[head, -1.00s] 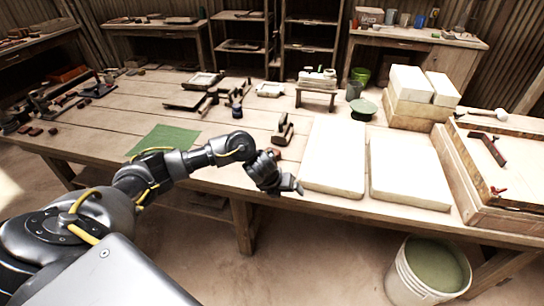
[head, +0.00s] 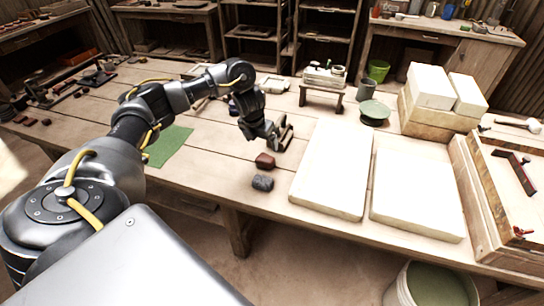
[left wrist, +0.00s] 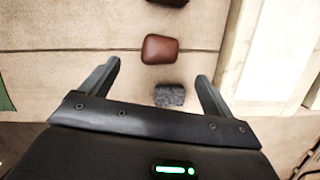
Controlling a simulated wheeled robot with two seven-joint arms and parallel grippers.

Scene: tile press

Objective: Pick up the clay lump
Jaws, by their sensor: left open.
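A reddish-brown lump (head: 265,160), which looks like the clay, lies on the wooden table left of the white slabs. It also shows in the left wrist view (left wrist: 160,49), just beyond the fingertips. A grey speckled lump (head: 263,183) lies nearer the table's front edge; in the left wrist view it (left wrist: 169,95) shows between the fingers. My left gripper (head: 272,138) is open and empty, above the table and a little behind the reddish-brown lump in the head view. The left wrist view shows its two fingers (left wrist: 157,72) spread apart. My right gripper is out of view.
Two white slabs (head: 333,170) (head: 416,195) lie to the right of the lumps. A green cloth (head: 167,146) lies to the left. A small bench (head: 322,91) and a green dish (head: 374,112) stand farther back. A bucket (head: 432,285) stands in front of the table.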

